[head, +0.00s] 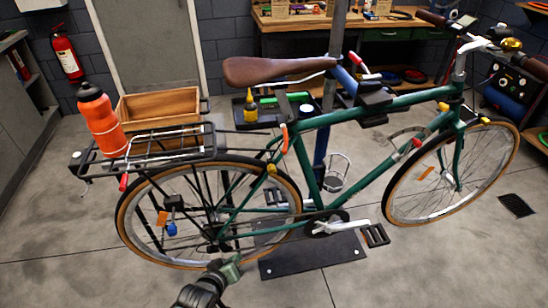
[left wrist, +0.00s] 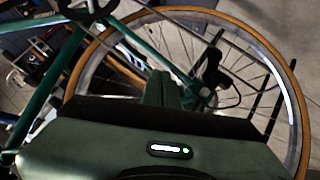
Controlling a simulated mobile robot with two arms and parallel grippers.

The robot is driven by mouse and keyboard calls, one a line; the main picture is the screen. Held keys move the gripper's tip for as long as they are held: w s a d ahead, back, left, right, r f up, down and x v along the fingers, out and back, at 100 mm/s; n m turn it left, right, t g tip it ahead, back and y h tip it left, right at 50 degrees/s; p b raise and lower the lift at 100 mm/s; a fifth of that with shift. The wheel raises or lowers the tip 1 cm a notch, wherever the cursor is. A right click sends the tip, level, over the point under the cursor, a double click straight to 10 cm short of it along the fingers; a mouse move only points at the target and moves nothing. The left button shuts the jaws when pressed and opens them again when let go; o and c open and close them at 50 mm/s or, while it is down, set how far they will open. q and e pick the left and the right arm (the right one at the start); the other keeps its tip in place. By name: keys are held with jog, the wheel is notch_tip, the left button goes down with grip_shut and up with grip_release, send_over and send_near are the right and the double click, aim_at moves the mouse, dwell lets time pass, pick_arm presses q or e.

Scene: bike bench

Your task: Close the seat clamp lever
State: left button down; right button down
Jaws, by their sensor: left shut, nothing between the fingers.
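A green bicycle (head: 345,113) with a brown saddle (head: 275,70) is held upright by a repair stand. An orange lever (head: 284,138) shows at the top of the seat tube, below the saddle, and points down; it looks like the seat clamp lever. How far it stands out is hard to tell. My left gripper (head: 236,262) is low in front of the rear wheel, well below the lever and apart from it. It is shut and empty. The left wrist view shows its fingers (left wrist: 162,90) before the rear wheel (left wrist: 262,48). My right gripper is out of view.
A rear rack carries an orange bottle (head: 98,120); a wooden box (head: 160,105) is beside it. A tool tray with a yellow bottle (head: 250,108) sits behind the seat tube. Floor at left is clear.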

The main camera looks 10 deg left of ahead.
pick_arm(q)
jog(key=w+d+r+n+t+h+b, duration=0.1)
jog(key=w+r+t, duration=0.15)
jog(key=r, duration=0.45)
jog(key=w+d+r+n+t+b, duration=0.1)
jog(key=w+r, duration=0.2)
jog(key=r, duration=0.4)
notch_tip(320, 180, up, 21)
jog(key=s+d+n+t+h+b, duration=0.1)
jog(key=s+d+n+t+h, duration=0.1)
jog(key=n+t, duration=0.1)
jog(key=shift+t+b, duration=0.35)
jog(key=w+d+f+p, duration=0.1)
jog(key=w+d+p, duration=0.1)
jog(key=w+d, duration=0.4)
jog(key=shift+x, duration=1.7)
jog(key=shift+a+f, duration=0.1)
jog(key=shift+a, duration=0.05)
